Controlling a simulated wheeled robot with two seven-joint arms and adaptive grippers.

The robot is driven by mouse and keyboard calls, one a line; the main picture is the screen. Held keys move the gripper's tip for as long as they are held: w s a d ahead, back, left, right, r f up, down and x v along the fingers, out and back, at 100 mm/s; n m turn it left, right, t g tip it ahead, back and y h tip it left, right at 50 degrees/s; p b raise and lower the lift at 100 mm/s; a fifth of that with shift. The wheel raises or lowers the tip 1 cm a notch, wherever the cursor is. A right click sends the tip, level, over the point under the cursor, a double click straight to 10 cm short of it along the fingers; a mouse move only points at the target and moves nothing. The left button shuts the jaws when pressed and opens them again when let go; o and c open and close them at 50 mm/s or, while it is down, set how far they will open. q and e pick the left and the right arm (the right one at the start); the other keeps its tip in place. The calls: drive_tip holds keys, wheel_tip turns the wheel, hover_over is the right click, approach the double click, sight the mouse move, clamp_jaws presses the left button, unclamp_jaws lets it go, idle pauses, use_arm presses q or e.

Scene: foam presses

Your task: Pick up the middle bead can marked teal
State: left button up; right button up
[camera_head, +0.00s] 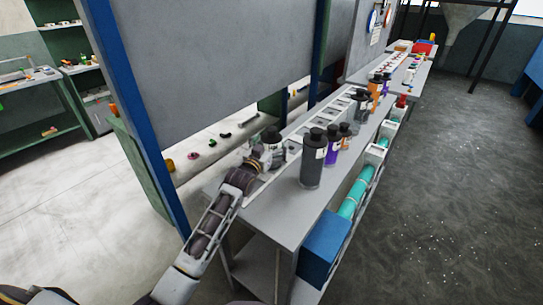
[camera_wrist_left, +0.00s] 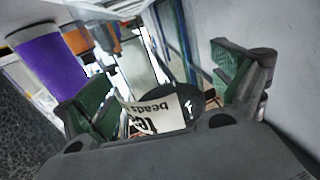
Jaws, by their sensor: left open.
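A dark-lidded can with a white label reading "beads" and letters that look like "te" (camera_wrist_left: 160,115) sits between the fingers of my left gripper (camera_wrist_left: 168,92) in the left wrist view. The fingers are apart, with green pads on either side of the can. I cannot tell whether they touch it. In the head view my left gripper (camera_head: 266,156) is over the left edge of the long bench, at a dark-topped can (camera_head: 272,134) that it partly hides. My right gripper is not in view.
On the grey bench (camera_head: 275,222) stand a tall dark can (camera_head: 311,165), a purple can (camera_head: 333,147) and a small brown can (camera_head: 346,130), right of my gripper. More cans stand farther along. A grey panel (camera_head: 205,70) rises on the left. A blue box (camera_head: 325,248) sits below.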

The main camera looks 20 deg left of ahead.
use_arm(q)
drive_tip(key=c, duration=1.2)
drive_tip(key=shift+r, duration=0.1)
drive_tip(key=c, duration=0.7)
drive_tip(key=shift+r, duration=0.8)
wheel_tip(320, 180, up, 26)
drive_tip(key=shift+r+p, duration=0.15)
drive_tip(key=shift+p, duration=0.4)
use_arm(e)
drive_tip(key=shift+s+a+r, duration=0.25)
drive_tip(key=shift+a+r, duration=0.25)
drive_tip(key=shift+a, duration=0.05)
